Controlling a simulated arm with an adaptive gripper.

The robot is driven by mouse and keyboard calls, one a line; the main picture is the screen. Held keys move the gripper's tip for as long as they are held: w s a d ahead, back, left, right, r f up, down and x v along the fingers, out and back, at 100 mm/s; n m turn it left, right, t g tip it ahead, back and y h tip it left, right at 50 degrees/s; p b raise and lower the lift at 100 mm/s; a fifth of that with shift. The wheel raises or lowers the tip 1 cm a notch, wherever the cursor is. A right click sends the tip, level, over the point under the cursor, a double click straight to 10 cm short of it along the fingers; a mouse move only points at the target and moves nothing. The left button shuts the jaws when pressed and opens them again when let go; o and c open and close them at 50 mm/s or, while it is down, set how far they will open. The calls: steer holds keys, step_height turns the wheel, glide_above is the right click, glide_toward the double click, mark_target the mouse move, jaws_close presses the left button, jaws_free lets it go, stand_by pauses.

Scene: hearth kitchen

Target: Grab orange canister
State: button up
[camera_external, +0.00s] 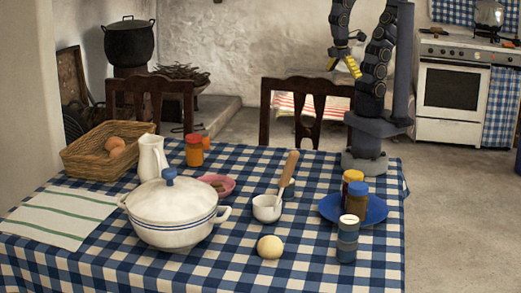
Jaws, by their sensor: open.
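An orange canister (194,153) with a red-orange lid stands upright on the checked tablecloth, right of the white pitcher. A second orange item (205,140) shows partly behind it. My gripper (343,67) is high above the far right of the table, with its yellow-tipped fingers apart and nothing between them. It is well to the right of the orange canister and higher, not touching it.
A wicker basket (88,163), white pitcher (152,160), lidded pot (172,226) and pink dish (222,180) stand near the canister. A mortar (266,210), pale round item (270,247), blue plate (377,211) with jars and blue-grey canister (347,243) lie rightward. Chairs stand behind.

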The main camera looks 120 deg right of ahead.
steer(key=shift+c, duration=1.1)
